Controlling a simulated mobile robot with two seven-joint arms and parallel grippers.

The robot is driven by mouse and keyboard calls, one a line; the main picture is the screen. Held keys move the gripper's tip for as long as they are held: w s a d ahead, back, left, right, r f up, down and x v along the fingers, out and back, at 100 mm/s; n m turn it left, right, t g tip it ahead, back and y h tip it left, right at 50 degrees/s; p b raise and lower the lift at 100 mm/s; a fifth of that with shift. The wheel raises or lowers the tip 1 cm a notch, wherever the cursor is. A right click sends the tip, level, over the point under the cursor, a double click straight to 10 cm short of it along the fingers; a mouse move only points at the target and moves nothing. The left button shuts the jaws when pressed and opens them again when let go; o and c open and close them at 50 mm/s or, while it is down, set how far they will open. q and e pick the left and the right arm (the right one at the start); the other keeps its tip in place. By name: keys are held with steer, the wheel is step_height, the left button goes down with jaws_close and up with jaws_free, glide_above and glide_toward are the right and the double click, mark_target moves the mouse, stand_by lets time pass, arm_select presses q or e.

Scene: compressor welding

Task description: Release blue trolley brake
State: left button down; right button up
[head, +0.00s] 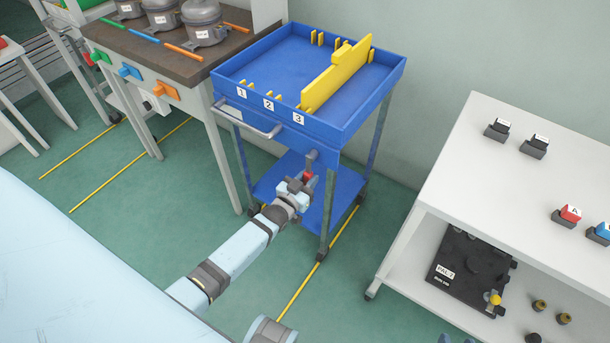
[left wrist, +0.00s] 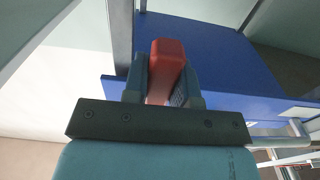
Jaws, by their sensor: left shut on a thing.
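The blue trolley (head: 285,62) stands in the middle of the head view, with numbered slots 1, 2 and 3 along its front and a grey push handle (head: 247,122). A red brake handle (head: 308,176) sits below the trolley's top tray at the front right. My left gripper (head: 302,183) is at this handle. In the left wrist view the red brake handle (left wrist: 166,66) stands between the two fingers of my left gripper (left wrist: 160,88), which is shut on it. Part of the handle is hidden by the fingers.
A yellow divider (head: 337,75) stands in the trolley tray. A workbench (head: 140,52) with grey compressors (head: 203,20) is close on the left. A white shelf table (head: 480,165) stands on the right. Green floor with yellow lines (head: 90,165) lies between them.

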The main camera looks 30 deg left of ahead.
arm_select(q)
steer(key=shift+d, duration=0.1)
stand_by(0.4)
steer(key=c, duration=0.9)
jaws_free()
steer(key=s, duration=0.4)
steer(key=s+p, duration=0.1)
steer(key=s, duration=0.4)
steer(key=s+a, duration=0.1)
steer(key=s, duration=0.3)
steer(key=shift+s+p, duration=0.3)
steer(key=shift+s, duration=0.1)
arm_select(e)
steer(key=shift+r, duration=0.25)
steer(key=shift+d, duration=0.1)
